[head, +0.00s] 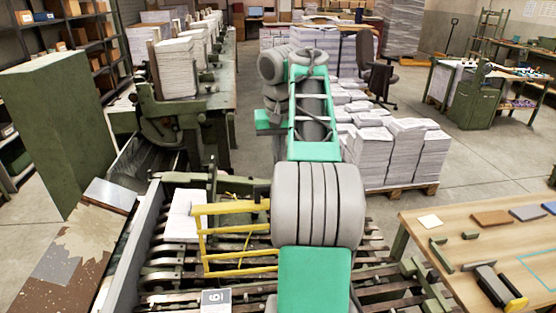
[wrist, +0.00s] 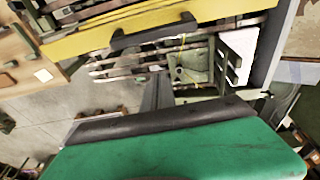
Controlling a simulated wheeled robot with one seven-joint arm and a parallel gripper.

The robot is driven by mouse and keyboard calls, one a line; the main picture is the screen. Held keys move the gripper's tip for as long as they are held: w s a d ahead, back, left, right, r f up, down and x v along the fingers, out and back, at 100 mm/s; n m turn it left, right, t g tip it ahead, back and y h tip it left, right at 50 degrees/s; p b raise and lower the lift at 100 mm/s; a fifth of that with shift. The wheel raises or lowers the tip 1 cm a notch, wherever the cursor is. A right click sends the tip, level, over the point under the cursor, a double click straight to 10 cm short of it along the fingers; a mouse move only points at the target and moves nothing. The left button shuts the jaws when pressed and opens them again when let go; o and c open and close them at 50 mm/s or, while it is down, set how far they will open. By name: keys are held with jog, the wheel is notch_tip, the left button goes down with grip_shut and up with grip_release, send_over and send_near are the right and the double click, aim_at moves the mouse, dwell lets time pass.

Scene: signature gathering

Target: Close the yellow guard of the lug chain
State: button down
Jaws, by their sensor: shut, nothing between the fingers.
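The yellow guard (head: 204,243) is a barred frame standing raised over the dark slats of the lug chain (head: 170,277), left of my arm. My arm hides its right part. In the wrist view, a yellow band (wrist: 85,42) with a dark handle (wrist: 155,32) crosses the top; it looks like part of the guard. My gripper (wrist: 165,120) fills the bottom of the wrist view as a green block with a dark edge. It appears shut and empty, apart from the handle. In the head view my arm hides it.
White sheets (head: 182,214) lie at the chain's far left. A wooden table (head: 450,225) with small items stands at the right. Paper stacks on a pallet (head: 408,188) stand behind. A tall green cabinet (head: 55,130) is at the left. Open floor lies at the right.

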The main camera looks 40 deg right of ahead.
jog(key=s+f+b, duration=0.1)
jog(key=a+f+b, duration=0.1)
jog(key=s+f+b, duration=0.1)
jog(key=f, duration=0.1)
jog(key=shift+s+a, duration=0.3)
jog(key=shift+a, duration=0.1)
jog(key=shift+a, duration=0.1)
